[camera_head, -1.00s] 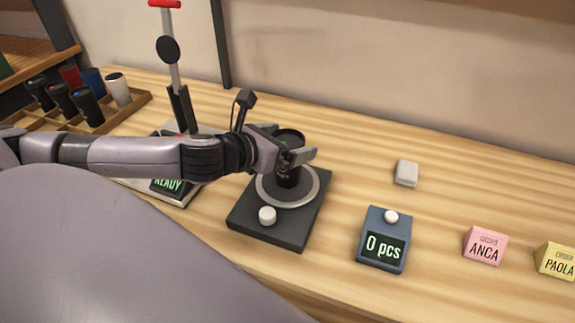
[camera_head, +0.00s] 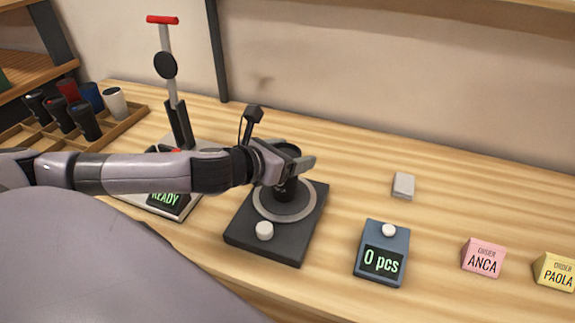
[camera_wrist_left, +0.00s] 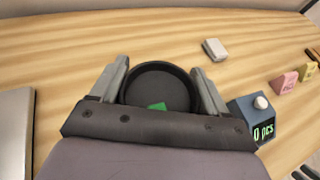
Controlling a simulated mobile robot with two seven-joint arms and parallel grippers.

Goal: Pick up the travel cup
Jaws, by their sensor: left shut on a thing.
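The black travel cup (camera_head: 288,188) stands upright over the grey ring of the black turntable base (camera_head: 245,238) in the head view. I cannot tell whether its bottom touches the ring. My left gripper (camera_head: 292,164) comes in from the left and is shut on the cup near its top, hiding part of its side. In the left wrist view the round dark top of the cup (camera_wrist_left: 160,80) lies between the two fingers of the left gripper (camera_wrist_left: 159,72), with a small green patch showing on it. My right gripper is not in view.
A wooden tray (camera_head: 128,122) with several cups stands at the back left. A press with a red handle (camera_head: 163,20) and a READY display is left of the turntable. Right are a white block (camera_head: 403,185), a "0 pcs" counter (camera_head: 382,262), and pink (camera_head: 484,258) and yellow (camera_head: 556,272) order signs.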

